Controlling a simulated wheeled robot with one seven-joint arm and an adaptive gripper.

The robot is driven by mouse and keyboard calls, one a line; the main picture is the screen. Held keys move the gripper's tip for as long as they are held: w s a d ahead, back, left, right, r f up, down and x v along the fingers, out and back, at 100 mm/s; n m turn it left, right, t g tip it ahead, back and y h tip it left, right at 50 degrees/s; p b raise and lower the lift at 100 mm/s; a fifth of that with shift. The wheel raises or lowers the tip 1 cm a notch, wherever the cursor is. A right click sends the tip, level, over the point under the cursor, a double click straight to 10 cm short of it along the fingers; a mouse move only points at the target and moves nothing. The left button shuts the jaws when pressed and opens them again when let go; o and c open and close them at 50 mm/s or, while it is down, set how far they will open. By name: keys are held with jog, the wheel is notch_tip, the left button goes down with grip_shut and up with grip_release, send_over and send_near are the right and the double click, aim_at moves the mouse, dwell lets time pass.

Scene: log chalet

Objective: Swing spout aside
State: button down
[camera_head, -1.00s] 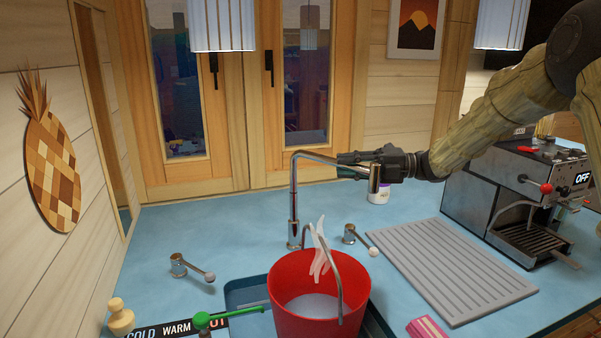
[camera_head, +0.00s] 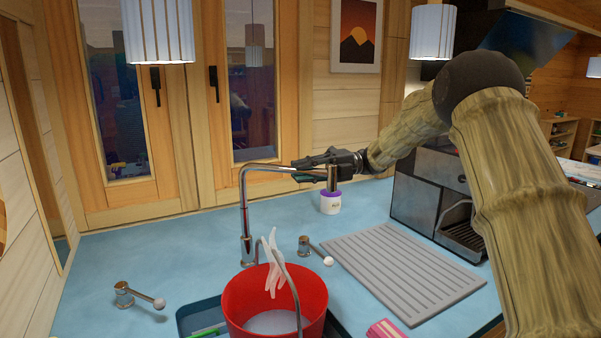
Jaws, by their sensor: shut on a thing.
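The chrome spout (camera_head: 262,168) rises from the blue counter behind the sink and runs to the right, its short end turned down. My gripper (camera_head: 312,171) is at the right end of the spout, its dark fingers shut on it. The fingers hide part of the spout's end. The spout's upright (camera_head: 245,215) stands to the left of my gripper. The red bucket (camera_head: 233,304) stands in the sink below and in front, with pale gloves (camera_head: 272,268) hanging over its back rim.
Two tap levers flank the spout, left (camera_head: 124,295) and right (camera_head: 304,246). A white jar (camera_head: 330,203) stands behind my gripper. A grey ribbed drainer (camera_head: 400,275) and a coffee machine (camera_head: 425,192) are to the right. Windows (camera_head: 190,110) stand behind the counter.

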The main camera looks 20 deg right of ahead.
jog(key=c, duration=1.3)
grip_release()
jog(key=shift+f, duration=0.1)
jog(key=d, duration=0.8)
jog(key=w+d, duration=0.1)
jog(key=d, duration=0.3)
